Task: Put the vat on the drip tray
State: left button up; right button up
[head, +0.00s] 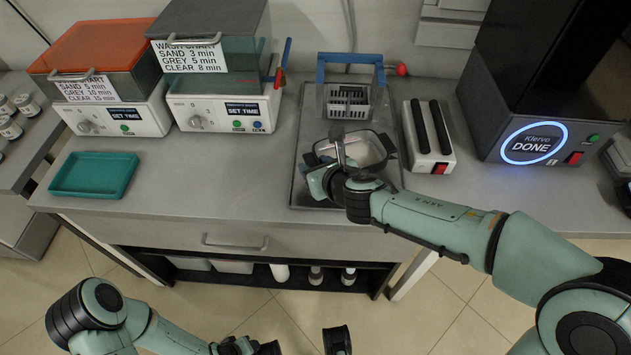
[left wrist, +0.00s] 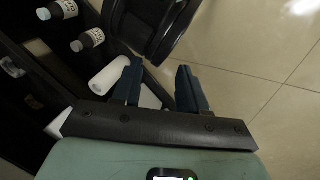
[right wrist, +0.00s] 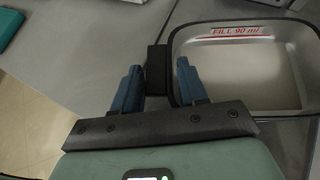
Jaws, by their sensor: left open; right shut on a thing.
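The vat (head: 368,152) is a shallow, square, pale-bottomed container with a dark rim. In the right wrist view the vat (right wrist: 245,70) carries a red "FILL 90 ml" label. My right gripper (head: 340,160) is shut on its dark side tab (right wrist: 157,70), at the vat's left side. The drip tray (head: 303,190) is a grey metal tray on the counter, directly under the vat. I cannot tell whether the vat touches it. My left gripper (left wrist: 155,85) is open and empty, low in front of the counter's lower shelf.
A basket with a blue handle (head: 348,97) stands at the tray's back. A device with two black bars (head: 429,135) is right of the tray, and the "DONE" machine (head: 535,130) farther right.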

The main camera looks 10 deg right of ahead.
notch_tip(320, 180, down, 4)
jog(key=b, duration=0.3)
jog(key=shift+f, duration=0.1)
pick_arm(q)
jog(key=w+a+f+t, duration=0.1)
jog(key=w+a+f, duration=0.1)
jog(key=w+f, duration=0.2)
jog(key=shift+a+y, duration=0.3)
jog(key=shift+y, duration=0.1)
jog(key=shift+s, duration=0.1)
pick_arm(e)
jog(key=shift+f+b, duration=0.1)
jog(key=shift+b, duration=0.2)
jog(key=o, duration=1.3)
jog(key=shift+c, duration=0.2)
pick_arm(q)
jog(key=shift+s+f, duration=0.2)
jog(key=shift+w+r, duration=0.1)
